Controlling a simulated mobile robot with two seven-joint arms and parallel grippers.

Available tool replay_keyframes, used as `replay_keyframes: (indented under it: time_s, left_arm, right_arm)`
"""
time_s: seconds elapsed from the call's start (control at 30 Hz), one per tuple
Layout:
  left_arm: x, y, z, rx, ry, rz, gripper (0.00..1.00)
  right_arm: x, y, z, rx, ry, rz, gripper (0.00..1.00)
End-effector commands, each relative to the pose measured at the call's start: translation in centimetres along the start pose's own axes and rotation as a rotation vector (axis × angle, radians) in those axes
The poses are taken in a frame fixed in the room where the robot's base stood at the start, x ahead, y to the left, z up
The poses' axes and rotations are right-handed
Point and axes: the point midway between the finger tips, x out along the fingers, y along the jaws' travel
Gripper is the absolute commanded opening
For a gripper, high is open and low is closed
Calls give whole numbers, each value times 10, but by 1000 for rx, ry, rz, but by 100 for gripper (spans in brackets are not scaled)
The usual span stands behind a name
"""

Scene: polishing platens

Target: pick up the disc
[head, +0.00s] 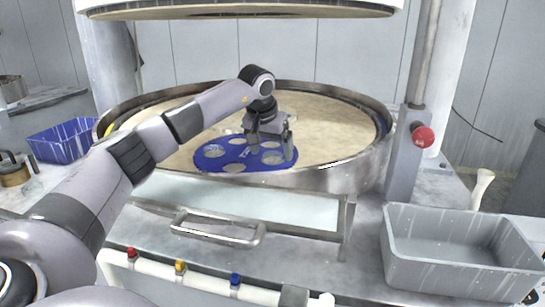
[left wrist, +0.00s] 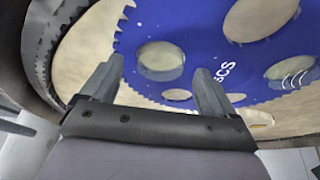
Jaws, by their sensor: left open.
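A blue toothed carrier (head: 253,163) with several round holes lies on the beige platen. It also shows in the left wrist view (left wrist: 205,40), with white lettering. A clear, greyish round disc (left wrist: 160,60) appears to sit in one of its holes, framed by my left fingertips in the left wrist view. My left gripper (head: 271,152) is open, pointing down over the right part of the carrier in the head view. Its two fingers (left wrist: 158,72) are apart with nothing gripped; their exact height above the disc cannot be told. My right gripper is out of view.
The platen's raised metal rim (head: 345,171) surrounds the carrier, and the upper plate (head: 240,12) hangs above. A blue basket (head: 62,143) stands at left, a grey bin (head: 455,262) at front right. A post with a red knob (head: 422,136) rises at right.

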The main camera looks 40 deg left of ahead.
Motion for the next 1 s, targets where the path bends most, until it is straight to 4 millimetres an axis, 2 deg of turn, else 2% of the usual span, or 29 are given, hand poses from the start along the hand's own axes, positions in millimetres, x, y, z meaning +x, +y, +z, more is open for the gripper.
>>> replay_keyframes:
  time_s: [0.1, 0.33, 0.37, 0.5, 0.57, 0.87, 1.0]
  left_arm:
    - [11, 0, 0, 0, -1, -1, 89]
    - [14, 0, 1, 1, -3, -1, 89]
    - [15, 0, 2, 1, -3, -1, 86]
    - [16, 1, 2, 2, -6, -1, 40]
    - [16, 1, 3, 2, -7, -1, 25]
    - [16, 2, 3, 3, -10, 0, 25]
    - [4, 2, -3, 4, -7, 1, 25]
  right_arm:
    - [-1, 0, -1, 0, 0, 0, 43]
    - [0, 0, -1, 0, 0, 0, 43]
    - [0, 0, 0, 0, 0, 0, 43]
    - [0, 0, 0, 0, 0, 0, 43]
    - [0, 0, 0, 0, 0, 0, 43]
    - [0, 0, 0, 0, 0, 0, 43]
    - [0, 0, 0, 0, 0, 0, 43]
